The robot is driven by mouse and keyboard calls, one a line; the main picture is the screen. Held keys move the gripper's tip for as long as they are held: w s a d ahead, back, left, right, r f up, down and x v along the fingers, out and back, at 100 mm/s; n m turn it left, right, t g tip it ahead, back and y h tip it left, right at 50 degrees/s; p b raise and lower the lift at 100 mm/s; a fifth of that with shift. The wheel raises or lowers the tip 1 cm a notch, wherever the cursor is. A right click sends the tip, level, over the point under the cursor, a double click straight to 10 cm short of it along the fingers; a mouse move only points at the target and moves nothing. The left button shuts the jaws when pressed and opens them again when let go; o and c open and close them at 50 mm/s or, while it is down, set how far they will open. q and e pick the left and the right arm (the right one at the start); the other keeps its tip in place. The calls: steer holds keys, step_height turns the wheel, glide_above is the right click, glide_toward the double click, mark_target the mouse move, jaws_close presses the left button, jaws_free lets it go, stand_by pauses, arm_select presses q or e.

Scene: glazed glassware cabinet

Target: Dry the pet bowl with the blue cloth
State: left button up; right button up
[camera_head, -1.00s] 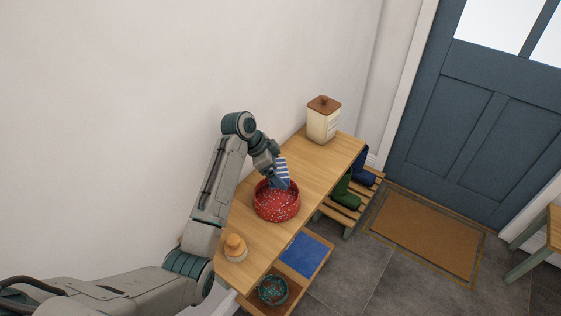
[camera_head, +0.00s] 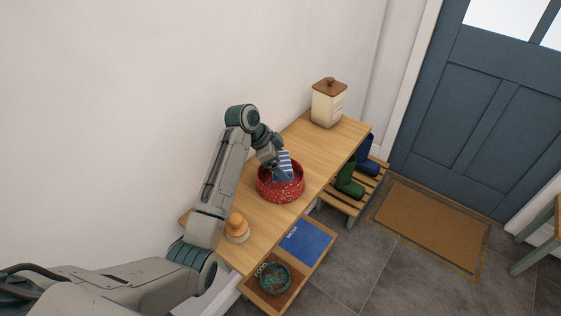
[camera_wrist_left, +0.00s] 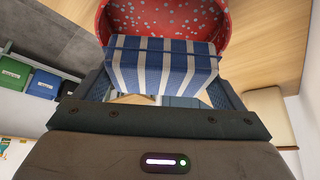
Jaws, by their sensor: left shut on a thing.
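The red speckled pet bowl (camera_head: 282,190) stands on the wooden bench top (camera_head: 316,152). It also shows at the top of the left wrist view (camera_wrist_left: 216,22). My left gripper (camera_head: 276,164) is shut on the blue-and-white striped cloth (camera_head: 285,165), which hangs down into the bowl. In the left wrist view the cloth (camera_wrist_left: 160,66) spans the gap between the fingers and lies against the bowl's inside or rim; I cannot tell which. My right gripper is not in view.
A cream canister (camera_head: 328,104) with a wooden lid stands at the far end of the bench. A brush (camera_head: 237,228) stands at the near end. Below are a tray with a blue section (camera_head: 306,240), a teal bowl (camera_head: 274,279) and boots (camera_head: 350,180) on a slatted rack.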

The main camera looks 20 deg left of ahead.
arm_select(q)
steer(key=shift+f, duration=0.1)
steer(key=shift+f+b, duration=0.45)
steer(key=shift+f, duration=0.7)
steer(key=shift+a, duration=0.15)
